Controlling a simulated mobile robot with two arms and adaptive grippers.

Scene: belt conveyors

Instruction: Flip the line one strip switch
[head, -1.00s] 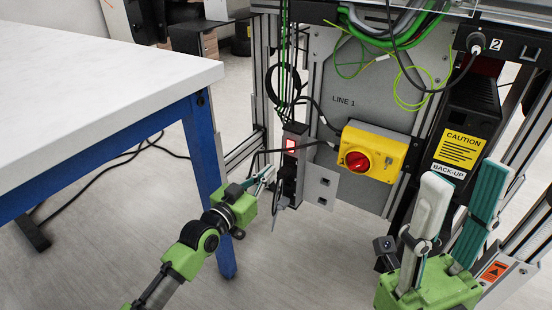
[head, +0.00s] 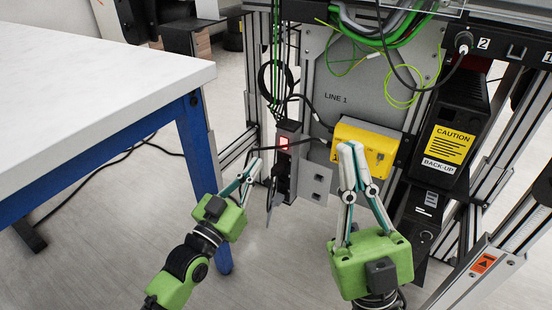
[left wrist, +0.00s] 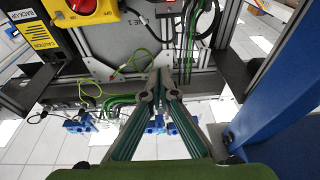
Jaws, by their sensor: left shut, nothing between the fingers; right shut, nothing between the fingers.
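The line one strip (head: 287,165) is a dark upright power strip on the frame left of the LINE 1 panel. Its switch (head: 284,142) glows red near the top, and plugs and cables sit below it. My left gripper (head: 256,165) is shut and empty, with its tips just left of the strip and lower than the switch; I cannot tell if they touch it. In the left wrist view its closed fingers (left wrist: 160,82) point up the picture. My right gripper (head: 350,150) is shut and empty, its tips in front of the yellow switch box (head: 376,137).
The box's red knob (left wrist: 83,5) shows in the left wrist view; my right gripper covers it in the head view. A white-topped table (head: 100,80) with blue legs stands left. A black back-up unit (head: 450,140) stands right. Loose cables hang above the LINE 1 panel (head: 345,85).

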